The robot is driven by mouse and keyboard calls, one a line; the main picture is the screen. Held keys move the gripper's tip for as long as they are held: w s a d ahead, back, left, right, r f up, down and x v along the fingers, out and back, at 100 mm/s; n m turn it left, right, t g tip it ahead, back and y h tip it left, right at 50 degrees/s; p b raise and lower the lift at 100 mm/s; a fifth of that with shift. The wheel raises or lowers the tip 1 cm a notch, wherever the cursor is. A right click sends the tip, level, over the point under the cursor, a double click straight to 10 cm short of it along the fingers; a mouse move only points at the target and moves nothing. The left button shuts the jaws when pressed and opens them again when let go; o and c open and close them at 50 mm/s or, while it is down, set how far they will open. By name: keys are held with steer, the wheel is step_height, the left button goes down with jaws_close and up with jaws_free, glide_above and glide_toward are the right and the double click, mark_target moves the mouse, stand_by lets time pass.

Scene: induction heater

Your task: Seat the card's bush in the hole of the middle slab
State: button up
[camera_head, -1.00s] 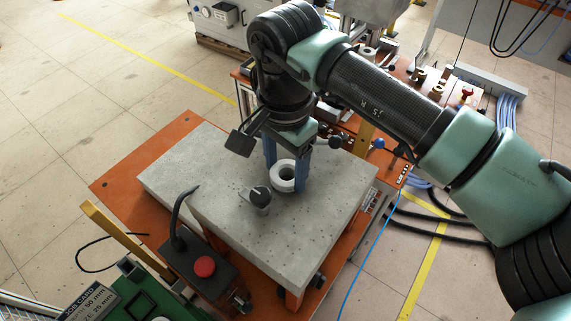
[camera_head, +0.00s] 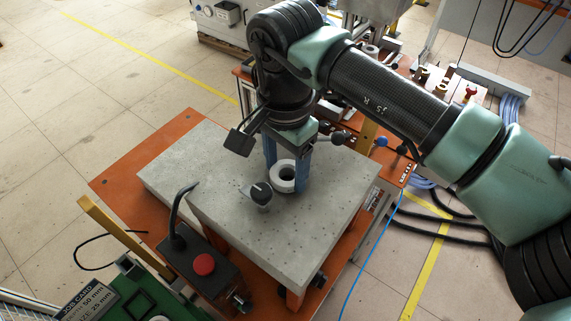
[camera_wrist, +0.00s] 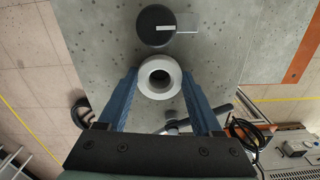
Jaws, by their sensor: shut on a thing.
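The white ring-shaped bush (camera_head: 284,177) is between the two blue fingers of my gripper (camera_head: 286,178), low over the grey speckled slab (camera_head: 225,180). The wrist view shows the bush (camera_wrist: 160,77) from above, with a finger on each side and its dark bore facing up. My gripper is shut on it. I cannot tell whether the bush touches the slab or stands in a hole; no open hole shows, and the area under the bush is hidden.
A dark round knob with a grey tab (camera_head: 259,194) stands on the slab close beside the bush. A box with a red button (camera_head: 204,264) and a black curved handle stand in front. Levers and brass parts (camera_head: 421,74) lie behind. The slab's left part is clear.

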steer(key=shift+f+b, duration=0.35)
steer(key=shift+f, duration=0.1)
steer(key=shift+r, duration=0.1)
steer(key=o, duration=1.6)
step_height(320, 180, up, 13)
steer(key=shift+b, duration=1)
